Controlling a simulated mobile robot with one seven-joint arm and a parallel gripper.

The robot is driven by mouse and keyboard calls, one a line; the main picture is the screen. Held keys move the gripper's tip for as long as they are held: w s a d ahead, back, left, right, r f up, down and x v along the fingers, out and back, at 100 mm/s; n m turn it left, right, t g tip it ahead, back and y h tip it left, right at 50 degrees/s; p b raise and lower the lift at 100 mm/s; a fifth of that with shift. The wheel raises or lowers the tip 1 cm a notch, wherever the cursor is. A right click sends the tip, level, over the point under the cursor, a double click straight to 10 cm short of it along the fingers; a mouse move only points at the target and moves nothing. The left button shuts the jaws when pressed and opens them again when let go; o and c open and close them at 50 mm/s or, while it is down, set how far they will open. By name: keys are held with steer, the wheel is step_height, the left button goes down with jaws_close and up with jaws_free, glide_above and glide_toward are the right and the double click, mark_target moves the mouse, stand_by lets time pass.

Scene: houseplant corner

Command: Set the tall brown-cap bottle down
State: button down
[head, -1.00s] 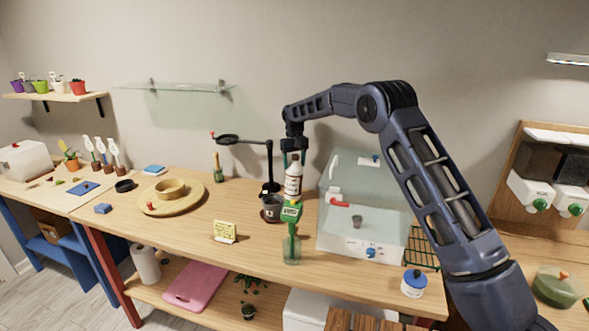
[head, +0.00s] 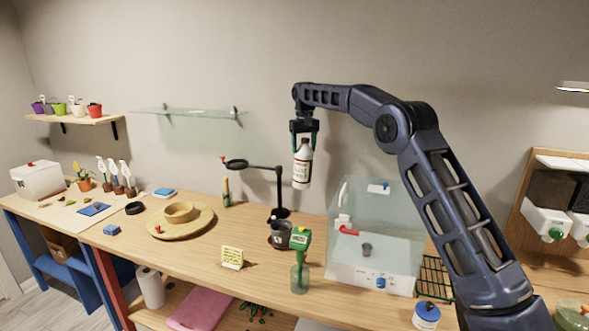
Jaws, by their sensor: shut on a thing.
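The tall brown-cap bottle (head: 302,168) is white with a printed label and a dark brown cap, and hangs upright in the air. My gripper (head: 304,141) is shut on it near the cap, with a finger on each side. The bottle is above the wooden bench (head: 190,258), in front of the back wall, to the right of the black ring stand and left of the clear-walled box. Its base is clear of the bench top.
The clear box (head: 375,230) stands right. A glass shelf (head: 188,112) is on the wall, bare.

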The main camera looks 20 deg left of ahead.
steer(key=shift+s+a+r+n, duration=0.3)
steer(key=shift+s+a+n, duration=0.1)
steer(key=shift+a, duration=0.15)
steer(key=s+a+n, duration=1.5)
steer(key=a+n, duration=0.3)
step_height(320, 180, down, 16)
steer(key=shift+a+f, duration=0.25)
steer(key=shift+a, duration=0.2)
steer(key=shift+s, duration=0.1)
steer(key=c, duration=1.1)
jaws_free()
steer(key=shift+f, duration=0.15)
steer(key=shift+o, duration=0.2)
